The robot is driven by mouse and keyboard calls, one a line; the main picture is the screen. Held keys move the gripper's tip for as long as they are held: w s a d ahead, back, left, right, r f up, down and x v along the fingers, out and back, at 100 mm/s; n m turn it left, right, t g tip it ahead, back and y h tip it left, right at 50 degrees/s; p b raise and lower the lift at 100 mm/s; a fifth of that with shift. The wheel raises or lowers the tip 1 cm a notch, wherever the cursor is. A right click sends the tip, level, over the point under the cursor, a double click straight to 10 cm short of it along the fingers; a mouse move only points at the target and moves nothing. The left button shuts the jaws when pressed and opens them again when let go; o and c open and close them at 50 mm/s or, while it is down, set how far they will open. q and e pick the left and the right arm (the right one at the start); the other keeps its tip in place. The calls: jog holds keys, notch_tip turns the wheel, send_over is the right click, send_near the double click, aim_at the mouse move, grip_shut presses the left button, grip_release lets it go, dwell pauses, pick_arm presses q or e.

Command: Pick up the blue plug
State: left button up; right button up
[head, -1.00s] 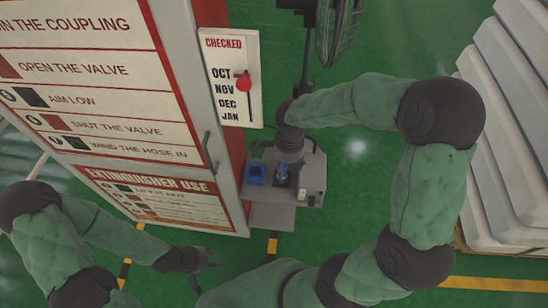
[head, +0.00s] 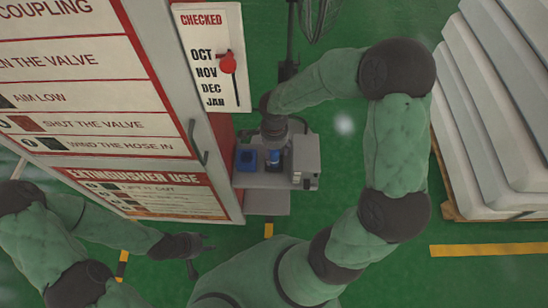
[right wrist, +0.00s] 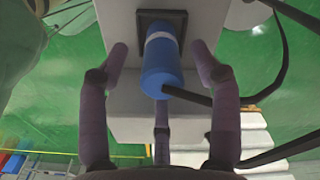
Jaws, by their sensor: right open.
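The blue plug (right wrist: 164,68) with a pale band sits in a dark square socket (right wrist: 148,22) on a light grey box, and a black cable leaves its near end. In the head view the plug (head: 273,158) shows just below my right gripper (head: 273,143). In the right wrist view my right gripper (right wrist: 160,60) is open, with fingers on both sides of the plug and one beneath it. Gaps show at both sides; contact with the lower finger is unclear. My left gripper (head: 197,260) is open and empty at the lower left, away from the plug.
A blue box (head: 246,160) sits left of the plug on the grey stand (head: 265,203). A red-edged sign cabinet (head: 215,175) with a handle is close on the left. Pale stacked slabs (head: 500,120) stand at right. Green floor between is clear.

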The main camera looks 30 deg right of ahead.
notch_tip(320, 180, down, 3)
jog(key=shift+w+f+b, duration=0.1)
jog(key=shift+f+b, duration=0.05)
jog(key=shift+b, duration=0.3)
grip_shut()
jog(key=shift+r, duration=0.2)
